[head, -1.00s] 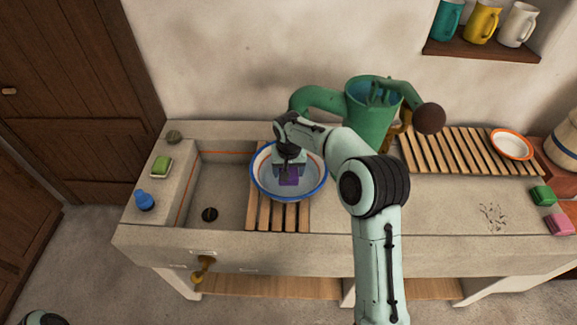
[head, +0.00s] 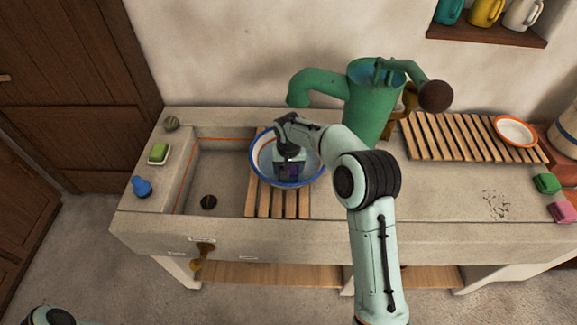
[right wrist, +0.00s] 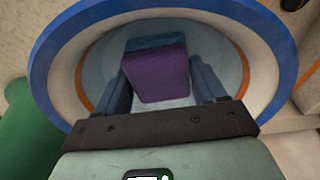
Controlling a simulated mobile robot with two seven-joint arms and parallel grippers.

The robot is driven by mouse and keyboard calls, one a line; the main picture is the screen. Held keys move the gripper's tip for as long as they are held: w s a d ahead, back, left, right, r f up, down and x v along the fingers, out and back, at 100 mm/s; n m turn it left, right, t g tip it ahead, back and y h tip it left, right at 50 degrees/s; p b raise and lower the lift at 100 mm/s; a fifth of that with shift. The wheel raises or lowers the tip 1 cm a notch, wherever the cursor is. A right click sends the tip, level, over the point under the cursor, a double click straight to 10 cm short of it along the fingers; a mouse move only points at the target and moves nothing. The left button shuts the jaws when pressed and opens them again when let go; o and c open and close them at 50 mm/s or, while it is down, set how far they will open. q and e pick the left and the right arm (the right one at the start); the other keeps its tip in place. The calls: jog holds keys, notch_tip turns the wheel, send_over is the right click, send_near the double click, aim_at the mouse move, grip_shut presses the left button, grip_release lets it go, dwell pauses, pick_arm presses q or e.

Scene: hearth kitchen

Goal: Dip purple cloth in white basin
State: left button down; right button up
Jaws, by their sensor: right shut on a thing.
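The white basin (head: 318,172) with a blue rim stands on the wooden slats over the sink. It fills the right wrist view (right wrist: 60,75), with an orange band inside. My right gripper (head: 288,172) points down inside the basin. It is shut on the purple cloth (right wrist: 158,75), a folded block between its two fingers. The cloth's far end looks bluish, as do the fingers, as if in water. In the head view the gripper hides most of the cloth. My left gripper is out of view.
A green pump (head: 370,105) with a spout stands just behind the basin. A slatted rack (head: 450,137) holds an orange-rimmed bowl (head: 516,131). The counter right of my arm is mostly clear.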

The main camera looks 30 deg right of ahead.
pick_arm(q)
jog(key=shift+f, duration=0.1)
pick_arm(e)
jog(key=shift+f, duration=0.1)
jog(key=shift+f, duration=0.5)
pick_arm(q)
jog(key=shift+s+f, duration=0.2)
pick_arm(e)
jog(key=shift+r, duration=0.1)
dwell(1.2)
jog(key=shift+r+p, duration=1.05)
jog(key=shift+r, duration=2)
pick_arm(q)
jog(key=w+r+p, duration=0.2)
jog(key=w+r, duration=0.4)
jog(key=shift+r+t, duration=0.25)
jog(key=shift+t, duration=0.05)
pick_arm(e)
notch_tip(320, 180, up, 6)
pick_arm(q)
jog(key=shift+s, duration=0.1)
